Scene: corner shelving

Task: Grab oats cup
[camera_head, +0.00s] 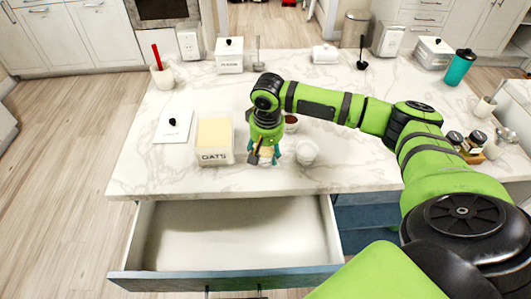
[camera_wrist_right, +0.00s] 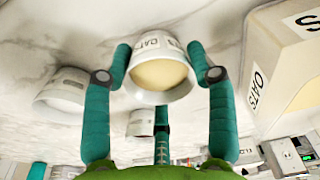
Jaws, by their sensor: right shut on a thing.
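The oats cup (camera_wrist_right: 160,75) is a small white cup with an OATS label and pale contents. In the wrist view it sits between the teal fingers of my right gripper (camera_wrist_right: 159,60), which are shut on its sides. In the head view my right gripper (camera_head: 265,154) points down at the counter, just right of the square OATS container (camera_head: 214,157). The gripper mostly hides the cup there. Whether the cup touches the counter I cannot tell. The OATS container also shows at the right of the wrist view (camera_wrist_right: 283,60). My left gripper is not in view.
A white cup (camera_head: 306,153) stands close right of the gripper, and a cup with dark contents (camera_head: 291,123) just behind. A square lid (camera_head: 172,126) lies left of the container. An open, empty drawer (camera_head: 240,235) juts out below the marble counter (camera_head: 360,175).

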